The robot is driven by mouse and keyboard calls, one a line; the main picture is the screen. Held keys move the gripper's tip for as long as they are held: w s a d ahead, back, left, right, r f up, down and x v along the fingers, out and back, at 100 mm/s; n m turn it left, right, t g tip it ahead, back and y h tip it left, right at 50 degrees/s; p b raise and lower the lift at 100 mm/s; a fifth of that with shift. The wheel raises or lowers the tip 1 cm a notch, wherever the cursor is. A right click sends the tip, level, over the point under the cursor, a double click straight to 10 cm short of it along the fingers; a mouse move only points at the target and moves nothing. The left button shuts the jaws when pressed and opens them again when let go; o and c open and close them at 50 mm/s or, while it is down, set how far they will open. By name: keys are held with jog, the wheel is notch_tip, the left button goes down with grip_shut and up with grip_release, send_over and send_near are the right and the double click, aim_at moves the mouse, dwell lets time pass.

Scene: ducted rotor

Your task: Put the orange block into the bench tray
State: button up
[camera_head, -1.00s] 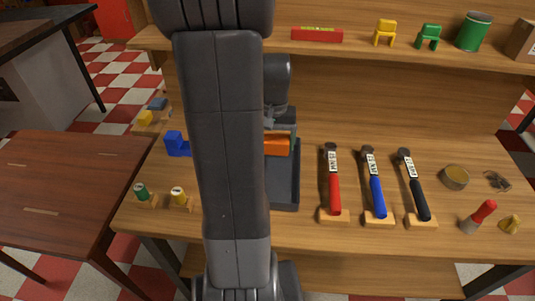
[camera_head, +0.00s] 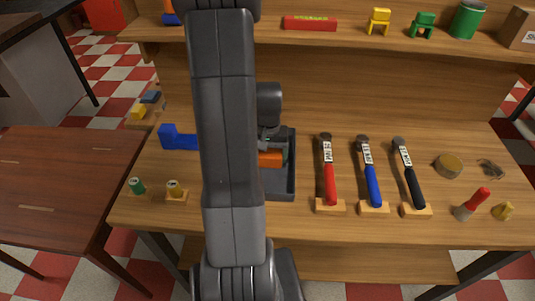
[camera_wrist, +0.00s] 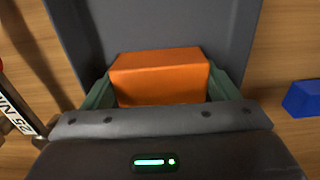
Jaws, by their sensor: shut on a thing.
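The orange block (camera_head: 270,158) shows partly past my arm in the head view, within the outline of the dark grey bench tray (camera_head: 293,178). In the wrist view the orange block (camera_wrist: 160,78) sits between the two green fingers of my gripper (camera_wrist: 165,90), which is shut on it. The tray's grey floor and walls (camera_wrist: 160,22) show beyond and around the block. I cannot tell whether the block touches the tray floor. My arm hides the left part of the tray in the head view.
Two small spools (camera_head: 173,189) stand at the front left. A shelf (camera_head: 340,48) with several items runs above the bench.

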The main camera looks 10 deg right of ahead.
aim_at(268, 153)
jog(key=shift+f, duration=0.15)
jog(key=o, duration=0.9)
jog(key=shift+o, duration=0.2)
notch_tip(268, 153, up, 12)
